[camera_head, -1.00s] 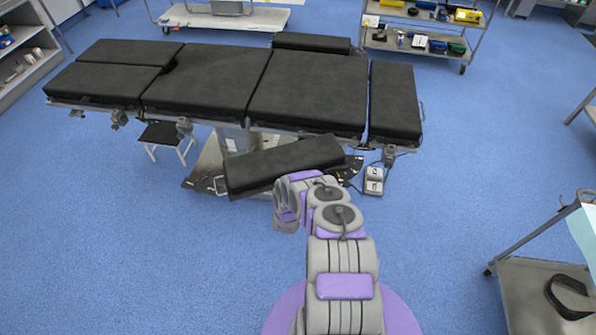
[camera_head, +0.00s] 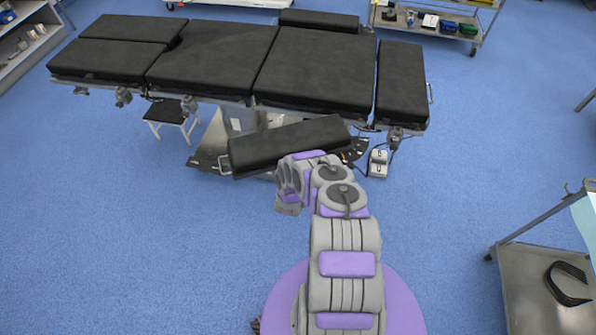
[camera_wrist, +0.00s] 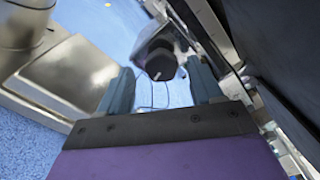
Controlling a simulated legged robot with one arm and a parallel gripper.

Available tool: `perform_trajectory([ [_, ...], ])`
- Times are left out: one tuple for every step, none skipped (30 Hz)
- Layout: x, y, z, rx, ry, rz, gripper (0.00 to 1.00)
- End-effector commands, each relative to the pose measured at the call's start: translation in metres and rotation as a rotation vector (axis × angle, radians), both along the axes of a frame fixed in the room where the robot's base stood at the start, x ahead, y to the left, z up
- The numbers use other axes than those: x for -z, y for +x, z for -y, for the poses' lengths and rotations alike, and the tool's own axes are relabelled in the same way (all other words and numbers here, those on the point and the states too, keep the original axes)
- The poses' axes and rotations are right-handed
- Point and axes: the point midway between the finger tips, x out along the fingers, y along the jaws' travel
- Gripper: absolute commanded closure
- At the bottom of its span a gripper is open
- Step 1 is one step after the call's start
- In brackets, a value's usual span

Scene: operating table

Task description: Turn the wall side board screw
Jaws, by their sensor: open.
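In the wrist view, a black round knob (camera_wrist: 160,64), which looks like the board screw, sits just past and between the fingertips of my gripper (camera_wrist: 160,74). My gripper is open, with one finger on each side of the knob and a gap visible to both. I cannot tell how deep the knob lies between them. In the head view, a black padded board (camera_head: 288,146) lies low along the near side of the operating table (camera_head: 315,75). My fingers and the knob are hidden there.
A dark pad edge (camera_wrist: 285,50) runs close along the right of the wrist view. Foot pedals (camera_head: 377,163) stand on the floor right of the board. A metal cart (camera_head: 545,270) is at the right.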

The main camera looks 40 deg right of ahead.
Motion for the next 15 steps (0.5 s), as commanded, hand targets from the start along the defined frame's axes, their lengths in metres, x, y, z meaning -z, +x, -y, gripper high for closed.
perform_trajectory([
  [-0.001,-0.005,-0.007,-0.004,0.001,-0.002,0.35],
  [-0.001,-0.008,-0.012,-0.005,0.002,-0.004,0.35],
  [0.000,-0.014,-0.018,-0.005,0.003,-0.009,0.35],
  [0.001,-0.018,-0.023,-0.005,0.004,-0.009,0.35],
  [0.001,-0.023,-0.028,-0.005,0.004,-0.007,0.35],
  [0.000,-0.028,-0.035,-0.005,0.001,-0.006,0.35],
  [0.000,-0.032,-0.040,-0.006,0.002,-0.007,0.35],
  [0.002,-0.037,-0.046,-0.006,0.004,-0.007,0.35],
  [0.002,-0.043,-0.052,-0.006,0.006,-0.010,0.35],
  [0.002,-0.048,-0.057,-0.005,0.004,-0.011,0.35],
  [0.002,-0.052,-0.062,-0.007,0.001,-0.009,0.35],
  [0.002,-0.057,-0.069,-0.007,0.003,-0.007,0.35],
  [0.003,-0.061,-0.074,-0.007,0.004,-0.007,0.35],
  [0.003,-0.066,-0.079,-0.006,0.003,-0.008,0.35],
  [0.004,-0.072,-0.085,-0.006,0.004,-0.010,0.35],
])
